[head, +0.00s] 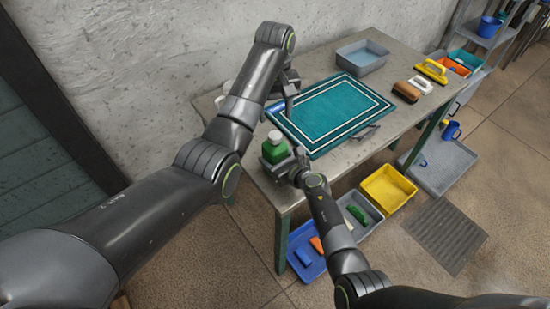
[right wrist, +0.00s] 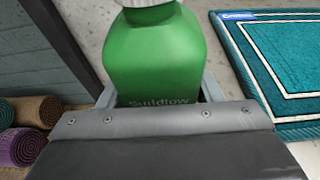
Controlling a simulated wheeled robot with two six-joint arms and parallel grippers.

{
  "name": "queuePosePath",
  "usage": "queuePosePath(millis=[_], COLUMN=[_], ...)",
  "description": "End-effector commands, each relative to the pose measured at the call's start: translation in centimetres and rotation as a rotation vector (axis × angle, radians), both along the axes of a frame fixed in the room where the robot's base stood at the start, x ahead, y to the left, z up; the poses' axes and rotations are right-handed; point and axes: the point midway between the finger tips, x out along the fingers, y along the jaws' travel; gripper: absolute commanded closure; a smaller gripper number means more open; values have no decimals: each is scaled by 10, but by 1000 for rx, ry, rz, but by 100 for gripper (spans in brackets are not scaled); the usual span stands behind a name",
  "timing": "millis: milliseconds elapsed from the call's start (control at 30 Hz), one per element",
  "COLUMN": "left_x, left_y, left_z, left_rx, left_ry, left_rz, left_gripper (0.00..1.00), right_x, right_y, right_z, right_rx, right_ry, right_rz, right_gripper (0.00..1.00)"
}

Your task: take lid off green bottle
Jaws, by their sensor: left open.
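The green bottle (head: 274,151) stands upright near the table's front left corner, with a whitish lid (head: 275,136) on top. In the right wrist view the bottle (right wrist: 160,55) fills the middle and the lid (right wrist: 148,3) is cut off by the top edge. My right gripper (head: 286,168) is low at the bottle, its fingers closed against both sides of the body. My left gripper (head: 289,97) is open and empty above the rug's left corner, behind the bottle and apart from the lid.
A teal rug (head: 332,112) with white border lines lies on the table (head: 398,122). A grey water basin (head: 362,57) stands at the back, and brushes (head: 407,91) lie at the right. Blue and yellow trays (head: 388,189) sit on the floor in front.

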Motion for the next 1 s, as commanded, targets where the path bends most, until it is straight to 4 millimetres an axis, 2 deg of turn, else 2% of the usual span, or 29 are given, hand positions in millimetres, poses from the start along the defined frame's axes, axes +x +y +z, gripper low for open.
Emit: queuePosePath(millis=[67,367,567,1000], left_x=[0,0,0,0], left_y=[0,0,0,0], left_z=[0,0,0,0], left_rx=[0,0,0,0], left_ry=[0,0,0,0], left_rz=[0,-18,-197,-910], left_gripper=[49,49,49,49], right_x=[0,0,0,0], right_y=[0,0,0,0], right_z=[0,0,0,0], right_rx=[0,0,0,0], right_ry=[0,0,0,0], right_rz=[0,0,0,0], right_gripper=[61,100,100,100])
